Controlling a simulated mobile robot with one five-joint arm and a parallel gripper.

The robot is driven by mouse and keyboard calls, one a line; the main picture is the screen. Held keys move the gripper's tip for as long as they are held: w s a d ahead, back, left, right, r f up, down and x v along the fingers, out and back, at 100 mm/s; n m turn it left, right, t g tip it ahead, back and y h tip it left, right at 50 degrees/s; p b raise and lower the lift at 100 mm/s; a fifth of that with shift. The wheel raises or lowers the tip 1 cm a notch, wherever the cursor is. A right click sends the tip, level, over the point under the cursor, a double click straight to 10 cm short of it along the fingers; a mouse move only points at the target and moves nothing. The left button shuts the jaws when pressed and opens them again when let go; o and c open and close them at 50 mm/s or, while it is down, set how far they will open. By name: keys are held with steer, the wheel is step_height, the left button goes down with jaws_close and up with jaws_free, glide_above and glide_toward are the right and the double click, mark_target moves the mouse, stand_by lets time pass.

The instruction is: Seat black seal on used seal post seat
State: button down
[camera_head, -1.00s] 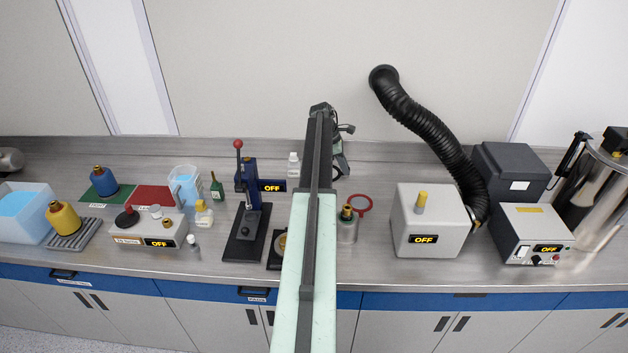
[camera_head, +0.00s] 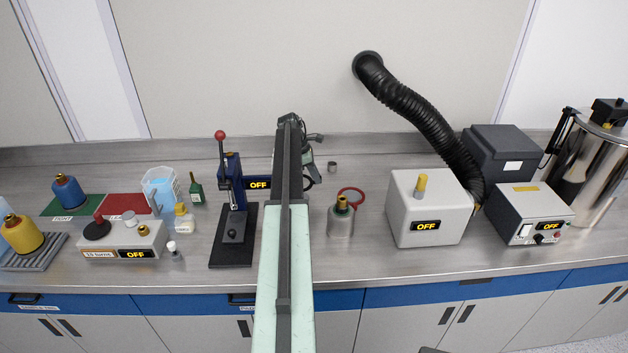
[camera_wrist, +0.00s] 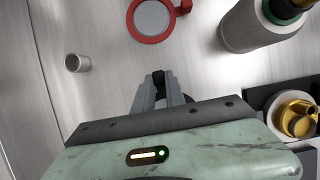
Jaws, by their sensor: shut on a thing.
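My gripper (camera_wrist: 163,92) points away over the bench in the wrist view, its two fingers shut on a small dark thing (camera_wrist: 158,76), apparently the black seal, seen edge-on. In the head view a dark curved shape (camera_head: 309,184) shows beside my arm near the gripper, whose fingertips are mostly hidden. A small grey cylinder (camera_head: 332,166) stands on the bench, to the right of my gripper; it shows left of the fingers in the wrist view (camera_wrist: 78,63). I cannot tell whether it is the used seal post. The seal appears apart from it.
A grey canister with a brass top (camera_head: 341,222) and a red-rimmed round piece (camera_head: 350,191) stand right of my arm. A lever press (camera_head: 232,235) stands close on the left. A white box (camera_head: 430,207) and black hose (camera_head: 425,115) are farther right. A gold part (camera_wrist: 296,116) shows right in the wrist view.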

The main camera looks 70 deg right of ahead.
step_height(320, 180, down, 6)
steer(key=b, duration=0.6)
stand_by(1.1)
steer(key=shift+s+f+b, duration=0.1)
steer(key=shift+f+b, duration=0.7)
steer(key=shift+b, duration=0.05)
steer(key=c, duration=1.3)
jaws_free()
steer(key=p+v, duration=0.7)
steer(key=v, duration=0.1)
steer(key=shift+f, duration=0.1)
